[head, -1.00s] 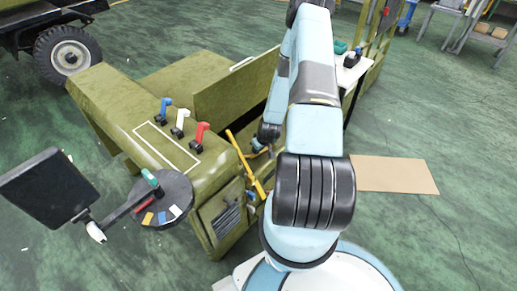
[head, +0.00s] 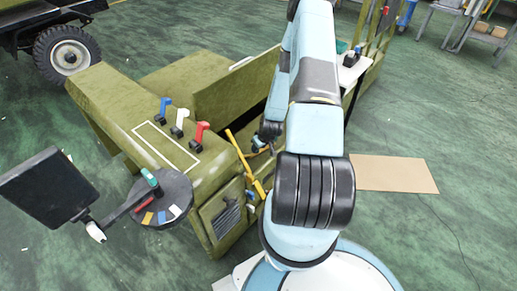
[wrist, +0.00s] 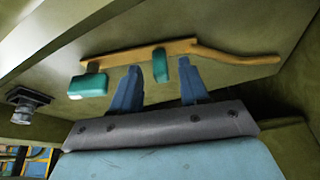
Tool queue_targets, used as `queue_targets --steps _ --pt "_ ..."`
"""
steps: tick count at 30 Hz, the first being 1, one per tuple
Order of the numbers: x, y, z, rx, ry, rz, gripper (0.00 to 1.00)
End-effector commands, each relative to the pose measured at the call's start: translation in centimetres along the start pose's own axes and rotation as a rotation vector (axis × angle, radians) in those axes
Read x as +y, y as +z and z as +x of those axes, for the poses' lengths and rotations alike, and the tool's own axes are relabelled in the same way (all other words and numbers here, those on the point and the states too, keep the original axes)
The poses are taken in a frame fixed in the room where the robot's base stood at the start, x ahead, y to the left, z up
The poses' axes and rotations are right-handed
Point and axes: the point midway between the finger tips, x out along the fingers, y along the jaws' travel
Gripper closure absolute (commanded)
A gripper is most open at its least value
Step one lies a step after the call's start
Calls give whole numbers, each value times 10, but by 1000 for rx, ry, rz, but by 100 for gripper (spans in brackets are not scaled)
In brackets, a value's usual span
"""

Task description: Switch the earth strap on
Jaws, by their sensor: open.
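In the wrist view a yellow-orange bar (wrist: 140,52) with a wavy tail (wrist: 235,56) runs along an olive panel. It looks like the earth strap, but I cannot be sure. One teal block (wrist: 160,68) on it shows between my blue fingertips; a second teal block (wrist: 88,87) is left of the left finger. My gripper (wrist: 160,85) is open, and I see no clear contact with the block. In the head view my gripper (head: 264,143) is low at the chassis's inner side, near a long yellow bar (head: 241,155). The fingers are small and partly hidden there.
The olive chassis (head: 95,90) carries blue (head: 165,106), white (head: 180,122) and red (head: 200,136) levers. A screen (head: 45,190) and a round black table (head: 176,192) stand at left. A dark fitting (wrist: 28,98) is on the wrist view's left. A cardboard sheet (head: 395,174) lies right.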

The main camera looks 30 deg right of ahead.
Motion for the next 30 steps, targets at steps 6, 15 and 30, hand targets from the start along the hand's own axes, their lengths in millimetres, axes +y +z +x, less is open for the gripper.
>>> queue_targets --steps 6,15,30 --pt "1 0 -36 0 1 0 55" --pt "1 -1 -82 0 2 0 55" --pt "0 0 -116 -3 0 1 55"
